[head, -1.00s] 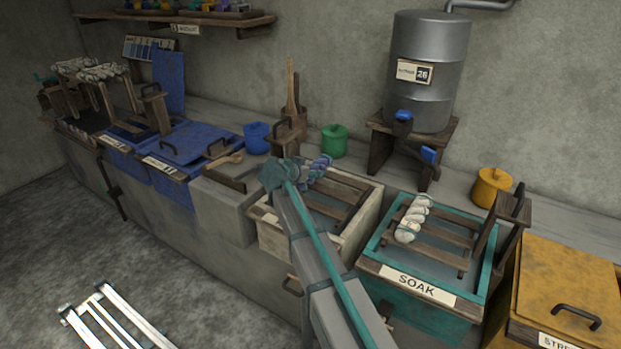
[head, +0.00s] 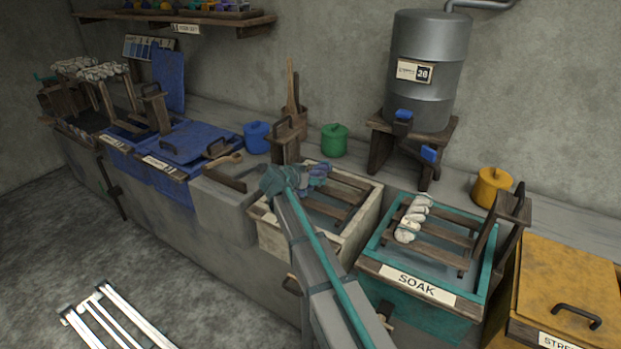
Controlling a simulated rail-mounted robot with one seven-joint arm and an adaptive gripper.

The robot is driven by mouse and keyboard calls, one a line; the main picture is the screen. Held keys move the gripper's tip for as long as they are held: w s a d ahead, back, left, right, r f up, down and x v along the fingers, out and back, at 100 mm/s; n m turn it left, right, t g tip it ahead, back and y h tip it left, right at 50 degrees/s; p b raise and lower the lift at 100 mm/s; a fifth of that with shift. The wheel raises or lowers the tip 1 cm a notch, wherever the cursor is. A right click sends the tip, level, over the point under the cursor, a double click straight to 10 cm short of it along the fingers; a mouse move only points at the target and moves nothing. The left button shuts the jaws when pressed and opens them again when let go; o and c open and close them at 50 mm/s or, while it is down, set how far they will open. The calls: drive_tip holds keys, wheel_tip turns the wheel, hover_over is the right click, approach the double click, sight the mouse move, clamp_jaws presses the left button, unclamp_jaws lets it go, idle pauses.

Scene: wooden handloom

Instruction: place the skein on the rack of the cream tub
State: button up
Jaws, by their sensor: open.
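The cream tub (head: 283,241) stands in the middle of the bench, with dark wooden rack slats (head: 345,190) across its top. A blue-grey skein (head: 318,172) is at the rear left of this rack and seems to rest on it; its near end is hidden by my gripper. My gripper (head: 299,182) is open, low over the left part of the tub, right against the skein. The wrist hides most of the fingers, so I cannot tell whether they touch the skein.
The teal SOAK tub (head: 420,300) stands to the right with a white skein (head: 412,219) on its rack. A wooden post with a handle (head: 286,142) rises behind the cream tub. A green pot (head: 334,140) and the metal tank (head: 428,75) stand behind.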

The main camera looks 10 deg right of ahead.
drive_tip(key=shift+r, duration=0.15)
drive_tip(key=v, duration=1.2)
drive_tip(key=shift+b, duration=0.3)
